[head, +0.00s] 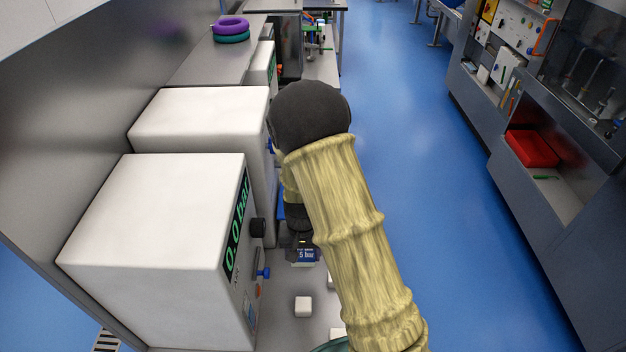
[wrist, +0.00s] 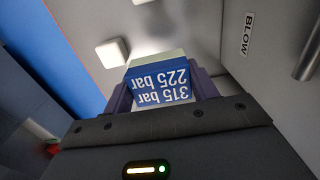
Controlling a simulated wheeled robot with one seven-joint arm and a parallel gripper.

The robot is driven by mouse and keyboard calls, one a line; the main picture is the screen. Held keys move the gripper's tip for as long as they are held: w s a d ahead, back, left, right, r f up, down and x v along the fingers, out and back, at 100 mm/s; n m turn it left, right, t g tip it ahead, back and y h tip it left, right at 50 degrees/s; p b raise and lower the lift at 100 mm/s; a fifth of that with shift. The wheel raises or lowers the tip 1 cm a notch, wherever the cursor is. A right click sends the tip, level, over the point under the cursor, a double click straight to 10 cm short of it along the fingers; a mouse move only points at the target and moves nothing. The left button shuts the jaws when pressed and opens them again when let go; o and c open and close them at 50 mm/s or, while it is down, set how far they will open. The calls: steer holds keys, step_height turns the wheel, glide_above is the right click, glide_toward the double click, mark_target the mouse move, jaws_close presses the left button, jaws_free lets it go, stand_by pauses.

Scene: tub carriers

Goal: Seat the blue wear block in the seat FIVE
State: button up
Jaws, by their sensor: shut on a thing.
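My gripper (wrist: 164,90) is shut on a block with a blue face (wrist: 159,88) and a pale edge. The face carries white print, "315 bar" and "225 bar", upside down in the wrist view. One dark finger lies on each side of it. In the head view my gripper (head: 300,240) is mostly behind my arm, and part of the printed blue face (head: 305,256) shows just below it, over the grey bench. I cannot tell whether this is the blue wear block. No seat marked FIVE can be made out in either view.
A white cube (head: 303,306) lies on the bench, also in the wrist view (wrist: 112,52). Two white cabinets (head: 165,220) (head: 205,118) stand left of my gripper, the nearer reading "0.0 bar". Purple and green rings (head: 231,28) lie farther back. Blue floor (head: 420,180) is clear at right.

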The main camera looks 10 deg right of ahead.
steer(key=shift+s, duration=0.1)
steer(key=shift+f, duration=0.4)
glide_above(304, 279)
step_height(304, 279, down, 5)
steer(key=shift+r+p, duration=0.1)
steer(key=shift+p, duration=0.3)
steer(key=shift+w, duration=0.2)
steer(key=shift+d, duration=0.1)
steer(key=shift+s+f, duration=0.1)
steer(key=shift+f, duration=0.2)
step_height(304, 279, down, 4)
steer(key=shift+r+p, duration=0.1)
steer(key=shift+p, duration=0.3)
steer(key=shift+s, duration=0.1)
